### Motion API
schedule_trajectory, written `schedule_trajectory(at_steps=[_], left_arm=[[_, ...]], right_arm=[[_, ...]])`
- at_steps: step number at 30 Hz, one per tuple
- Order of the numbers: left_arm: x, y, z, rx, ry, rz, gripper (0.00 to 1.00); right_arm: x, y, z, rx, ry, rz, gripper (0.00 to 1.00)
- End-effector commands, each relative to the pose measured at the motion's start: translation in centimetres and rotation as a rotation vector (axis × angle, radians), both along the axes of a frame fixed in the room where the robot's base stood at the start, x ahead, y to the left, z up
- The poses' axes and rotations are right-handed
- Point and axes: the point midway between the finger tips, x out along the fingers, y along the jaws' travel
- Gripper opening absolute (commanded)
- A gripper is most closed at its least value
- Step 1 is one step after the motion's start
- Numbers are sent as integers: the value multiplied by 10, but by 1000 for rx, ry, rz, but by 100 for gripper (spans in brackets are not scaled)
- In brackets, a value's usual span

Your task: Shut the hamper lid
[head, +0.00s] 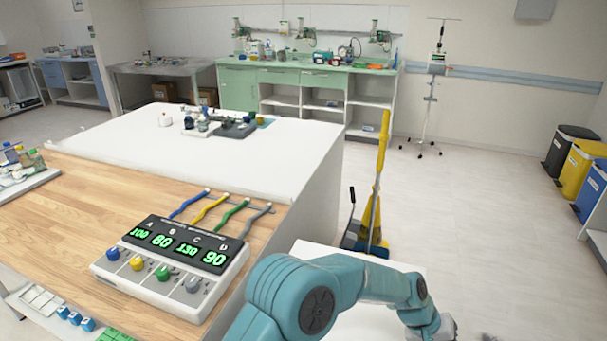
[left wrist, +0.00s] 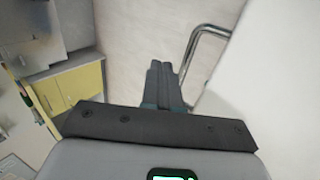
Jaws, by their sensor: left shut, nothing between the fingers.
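No hamper or lid can be made out with certainty. A flat white top (head: 350,322) shows at the bottom of the head view, partly hidden behind my teal left arm; I cannot tell whether it belongs to the hamper. My left gripper (head: 447,328) is at the lower edge of the head view, beyond that top's right side. In the left wrist view its dark fingers (left wrist: 160,72) are together and empty. A bent chrome bar (left wrist: 190,50) is just right of the fingertips, beside a large white surface (left wrist: 280,80). My right gripper is not in view.
A wooden-topped bench (head: 120,195) with a four-display box (head: 170,265) stands at left. Black (head: 568,145), yellow (head: 580,165) and blue (head: 592,190) bins line the right. Floor between is clear.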

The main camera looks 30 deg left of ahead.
Motion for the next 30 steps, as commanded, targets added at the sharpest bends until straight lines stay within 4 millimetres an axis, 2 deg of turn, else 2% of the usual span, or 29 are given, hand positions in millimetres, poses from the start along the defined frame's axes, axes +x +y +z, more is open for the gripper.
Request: schedule_trajectory(at_steps=[1, 3, 10, 25, 30], left_arm=[[0, -2, -16, 0, 1, -1, 0], [0, -4, -25, 0, 0, -1, 0], [2, -8, -39, 0, -1, -1, 0], [2, -9, -40, 0, -1, -2, 0], [2, -8, -25, 0, -3, 0, 0]], right_arm=[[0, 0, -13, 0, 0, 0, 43], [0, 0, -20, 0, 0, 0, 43], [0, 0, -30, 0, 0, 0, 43], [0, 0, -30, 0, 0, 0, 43], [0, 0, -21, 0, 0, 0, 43]])
